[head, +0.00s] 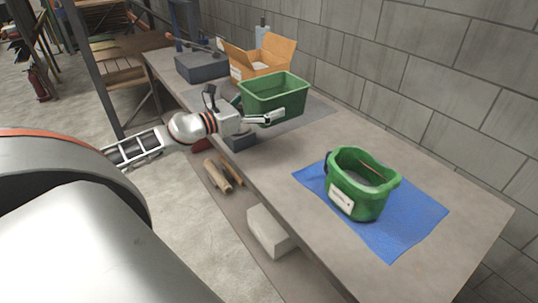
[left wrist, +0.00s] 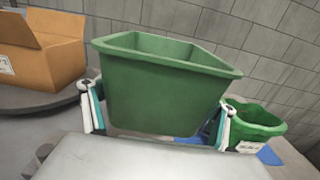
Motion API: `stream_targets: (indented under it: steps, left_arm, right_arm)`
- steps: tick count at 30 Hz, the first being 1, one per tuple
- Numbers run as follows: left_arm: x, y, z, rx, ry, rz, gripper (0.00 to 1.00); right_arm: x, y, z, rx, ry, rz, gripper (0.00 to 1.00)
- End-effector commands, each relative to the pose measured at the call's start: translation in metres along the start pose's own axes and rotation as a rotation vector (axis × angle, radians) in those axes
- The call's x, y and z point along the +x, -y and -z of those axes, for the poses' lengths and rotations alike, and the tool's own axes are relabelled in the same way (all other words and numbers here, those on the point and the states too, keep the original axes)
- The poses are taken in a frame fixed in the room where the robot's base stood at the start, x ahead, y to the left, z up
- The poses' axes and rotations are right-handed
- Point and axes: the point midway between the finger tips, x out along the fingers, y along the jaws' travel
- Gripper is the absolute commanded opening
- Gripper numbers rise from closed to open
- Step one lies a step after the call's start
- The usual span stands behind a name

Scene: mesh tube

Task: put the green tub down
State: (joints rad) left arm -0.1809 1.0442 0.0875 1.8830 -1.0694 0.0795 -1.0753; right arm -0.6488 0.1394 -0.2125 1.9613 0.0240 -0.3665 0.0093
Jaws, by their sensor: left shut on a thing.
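The green tub (head: 272,97) is a rectangular, open-topped tub over the grey mat (head: 318,108) on the workbench. My left gripper (head: 262,119) is at its near side, shut on it. In the left wrist view the tub (left wrist: 160,85) is upright between the two fingers of my left gripper (left wrist: 157,100), one on each side. The underside of the tub is hidden, so I cannot tell whether it touches the mat. My right gripper is not in view.
A green bucket (head: 357,198) with a white label stands on a blue cloth (head: 415,215) at the right. An open cardboard box (head: 258,60) and a dark grey box (head: 201,66) are behind the tub. Bare bench (head: 300,145) lies between tub and bucket.

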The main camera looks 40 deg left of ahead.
Motion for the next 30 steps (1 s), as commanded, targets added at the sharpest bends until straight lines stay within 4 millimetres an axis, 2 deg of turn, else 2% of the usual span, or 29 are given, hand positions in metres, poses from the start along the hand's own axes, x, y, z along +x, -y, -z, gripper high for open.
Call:
stream_targets:
  steps: [1, 3, 12, 18, 23, 30]
  left_arm:
    - [0.0, 0.0, 0.017, -0.01, -0.001, -0.003, 0.47]
    - [0.0, 0.0, 0.037, -0.011, -0.002, -0.004, 0.47]
    - [-0.001, 0.001, 0.11, -0.011, -0.004, -0.002, 0.47]
    - [-0.001, 0.001, 0.139, -0.004, -0.002, -0.001, 0.47]
    - [-0.001, 0.001, 0.148, -0.003, -0.002, 0.001, 0.47]
    - [-0.001, 0.001, 0.182, -0.006, -0.002, 0.0, 0.47]
  right_arm:
    - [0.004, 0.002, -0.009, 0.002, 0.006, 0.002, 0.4]
    - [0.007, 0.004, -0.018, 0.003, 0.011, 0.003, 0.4]
    - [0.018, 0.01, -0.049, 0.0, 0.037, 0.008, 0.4]
    - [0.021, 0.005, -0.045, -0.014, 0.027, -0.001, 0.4]
    - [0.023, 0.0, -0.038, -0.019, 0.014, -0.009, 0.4]
    - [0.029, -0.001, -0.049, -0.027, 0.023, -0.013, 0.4]
